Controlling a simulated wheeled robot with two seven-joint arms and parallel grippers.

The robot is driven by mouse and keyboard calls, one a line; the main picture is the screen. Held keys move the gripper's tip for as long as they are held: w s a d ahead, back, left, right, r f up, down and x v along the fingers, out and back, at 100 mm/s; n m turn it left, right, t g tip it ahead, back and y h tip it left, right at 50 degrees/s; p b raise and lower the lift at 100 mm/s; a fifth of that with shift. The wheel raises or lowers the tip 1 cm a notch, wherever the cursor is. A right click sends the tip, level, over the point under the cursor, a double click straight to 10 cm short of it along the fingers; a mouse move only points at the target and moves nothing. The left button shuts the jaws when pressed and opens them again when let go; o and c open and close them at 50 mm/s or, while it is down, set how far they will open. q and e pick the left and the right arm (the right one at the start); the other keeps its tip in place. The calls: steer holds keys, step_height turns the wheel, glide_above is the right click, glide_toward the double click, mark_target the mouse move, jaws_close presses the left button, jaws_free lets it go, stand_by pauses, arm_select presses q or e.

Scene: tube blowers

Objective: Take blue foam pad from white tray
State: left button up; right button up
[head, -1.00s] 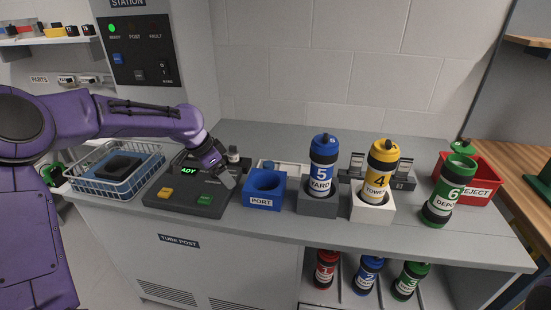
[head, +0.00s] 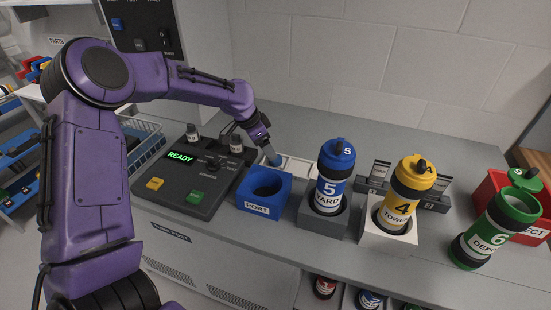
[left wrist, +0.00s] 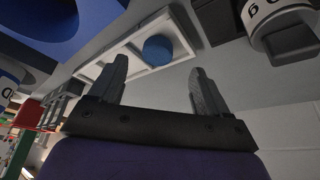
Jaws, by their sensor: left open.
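The white tray (head: 302,171) lies on the counter behind the blue PORT block (head: 250,209), with shallow compartments. The blue foam pad (left wrist: 158,50) is a round blue piece in one compartment of the white tray (left wrist: 184,41) in the left wrist view. My left gripper (head: 272,160) is at the tray's left end, by the pad. In the left wrist view its two grey fingers (left wrist: 158,80) are spread apart and empty, with the pad seen beyond and between their tips. My right gripper is not in view.
A control box with a READY display (head: 181,157) stands left of the port. A red bin (head: 494,187) is at far right.

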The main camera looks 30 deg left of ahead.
arm_select(q)
steer(key=x, duration=0.3)
steer(key=p+x, duration=0.1)
steer(key=x, duration=0.1)
steer(key=shift+w+d+r, duration=0.15)
steer(key=shift+w+d, duration=0.1)
steer(key=shift+d, duration=0.05)
steer(key=shift+w+f, duration=0.1)
steer(key=shift+f, duration=0.25)
steer(key=shift+s+d, duration=0.1)
steer(key=shift+s, duration=0.15)
steer(key=shift+s+f, duration=0.1)
steer(key=c, duration=1.1)
